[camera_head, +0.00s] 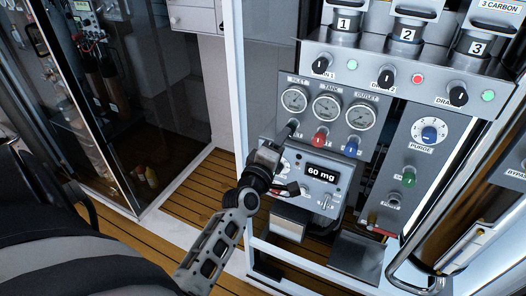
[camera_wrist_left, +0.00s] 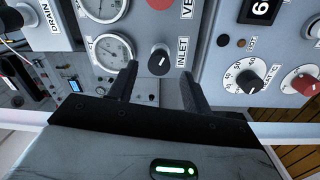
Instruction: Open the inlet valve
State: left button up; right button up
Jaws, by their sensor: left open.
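The inlet valve is a small black knob (camera_wrist_left: 158,60) beside the INLET label in the left wrist view. In the head view the inlet knob (camera_head: 293,124) is partly hidden by my gripper, below the inlet gauge (camera_head: 294,99). My left gripper (camera_wrist_left: 160,72) is open, with one dark finger on either side of the knob in the picture. Gaps show between the knob and both fingers; I cannot tell how far the tips are from the panel. In the head view the left gripper (camera_head: 280,140) is at the panel's left side. My right gripper is out of view.
A red knob (camera_head: 319,139) and a blue knob (camera_head: 351,146) sit right of the inlet knob. A white frame post (camera_head: 237,90) stands left of the panel. The wooden floor (camera_head: 205,190) is clear.

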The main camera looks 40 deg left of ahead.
pick_arm(q)
jog(key=v, duration=1.2)
jog(key=shift+s+f, duration=0.1)
jog(key=s+d+f+m+g+h, duration=0.3)
jog(key=d+f+m, duration=0.4)
jog(key=m, duration=0.3)
jog(key=s+d+f+m+g+h, duration=0.3)
jog(key=s+d+f+m+g, duration=0.2)
jog(key=d+f+m, duration=0.3)
notch_tip(320, 180, down, 2)
jog(key=s+m, duration=0.1)
jog(key=m, duration=0.1)
jog(key=shift+s+f+m, duration=0.25)
jog(key=shift+s+m, duration=0.05)
jog(key=shift+s, duration=0.05)
